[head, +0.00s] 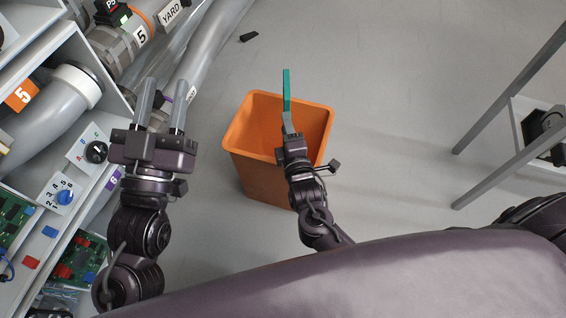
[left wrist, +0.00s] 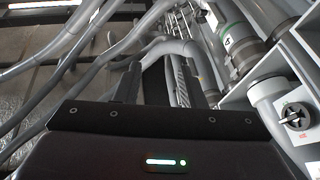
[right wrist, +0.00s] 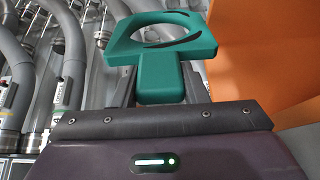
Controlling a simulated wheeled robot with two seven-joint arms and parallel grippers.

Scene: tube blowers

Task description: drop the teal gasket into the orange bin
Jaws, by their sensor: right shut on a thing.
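The teal gasket (head: 287,90) is held by my right gripper (head: 289,122), seen edge-on in the head view. In the right wrist view the gasket (right wrist: 160,45) is a flat plate with a large hole and a tab, and the tab is between the jaws. The orange bin (head: 258,162) stands on the floor. In the head view the right gripper and gasket overlap the bin's opening; the bin (right wrist: 262,60) fills the right side of the right wrist view. My left gripper (head: 161,112) is open and empty, left of the bin.
A shelf unit (head: 120,90) with pipes, dials and circuit boards stands at the left. Grey tubes (head: 208,55) run along the floor beside it. A small black piece (head: 249,37) lies on the floor behind the bin. A metal-legged stand (head: 510,125) is at the right. Floor between is clear.

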